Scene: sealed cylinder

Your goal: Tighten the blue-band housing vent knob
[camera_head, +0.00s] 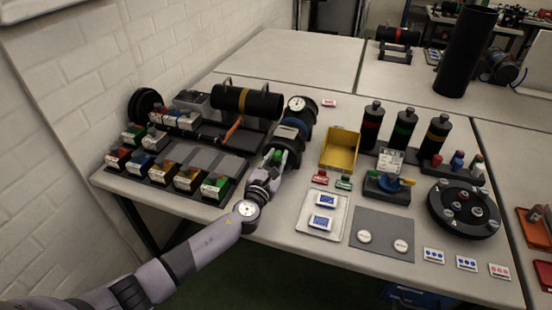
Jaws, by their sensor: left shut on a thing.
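The blue-band housing (304,128) is a dark cylinder lying on the table, with a blue ring and a round white-faced gauge at its far end. My left gripper (279,157) is at the housing's near end, its arm coming in from the lower left. It is shut on a small green knob (277,154), which shows between its fingers. The fingers hide part of the knob and of the housing's near end. My right gripper is out of view.
A black cylinder (246,101) on a stand and bins of small parts (187,178) are to the left. A yellow tray (341,150), several banded bottles (404,130) and a black round turntable (466,210) are to the right. A brick wall borders the left.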

